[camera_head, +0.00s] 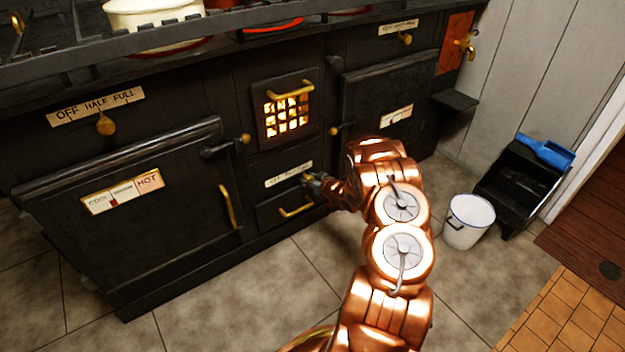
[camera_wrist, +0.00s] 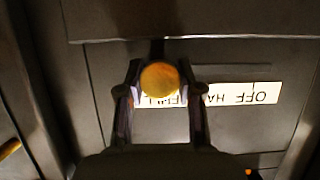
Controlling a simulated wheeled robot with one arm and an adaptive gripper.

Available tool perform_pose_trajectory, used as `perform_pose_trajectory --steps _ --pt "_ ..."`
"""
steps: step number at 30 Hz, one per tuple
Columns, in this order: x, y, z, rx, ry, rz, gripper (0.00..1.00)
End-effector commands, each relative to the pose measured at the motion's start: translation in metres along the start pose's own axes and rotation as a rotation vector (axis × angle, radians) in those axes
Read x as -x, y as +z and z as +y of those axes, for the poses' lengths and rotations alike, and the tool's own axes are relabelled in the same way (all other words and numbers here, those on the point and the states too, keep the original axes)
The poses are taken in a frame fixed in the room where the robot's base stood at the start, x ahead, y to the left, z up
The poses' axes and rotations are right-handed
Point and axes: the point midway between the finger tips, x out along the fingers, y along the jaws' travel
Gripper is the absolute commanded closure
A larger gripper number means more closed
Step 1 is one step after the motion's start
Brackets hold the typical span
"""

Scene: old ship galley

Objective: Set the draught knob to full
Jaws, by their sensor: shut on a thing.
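The draught knob is a round brass knob (camera_wrist: 160,78) on the black range front, below the glowing fire grate. In the wrist view it sits between the two fingers of my gripper (camera_wrist: 160,97), which is shut on it. The cream OFF HALF FULL label (camera_wrist: 238,94) appears upside down there. The knob stands by the FULL end, and the fingers partly cover that word. In the head view my gripper (camera_head: 312,181) is at the right end of the label (camera_head: 288,174), and the knob is mostly hidden by it.
The lit grate (camera_head: 287,113) is just above, and a drawer with a brass handle (camera_head: 297,211) is just below. Another OFF HALF FULL knob (camera_head: 106,125) is at upper left. A white bucket (camera_head: 469,221) and coal scuttle (camera_head: 520,182) stand on the floor at right.

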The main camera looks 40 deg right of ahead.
Motion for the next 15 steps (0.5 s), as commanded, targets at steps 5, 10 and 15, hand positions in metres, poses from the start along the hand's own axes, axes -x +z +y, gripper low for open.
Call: perform_pose_trajectory --steps 5,10,15 --pt "0.0013 -0.0015 0.006 -0.004 0.012 0.004 1.0" --pt "0.0016 -0.0013 0.0068 -0.005 0.013 0.004 0.47" --pt "0.0011 -0.0008 0.0049 -0.003 0.009 0.003 0.38"
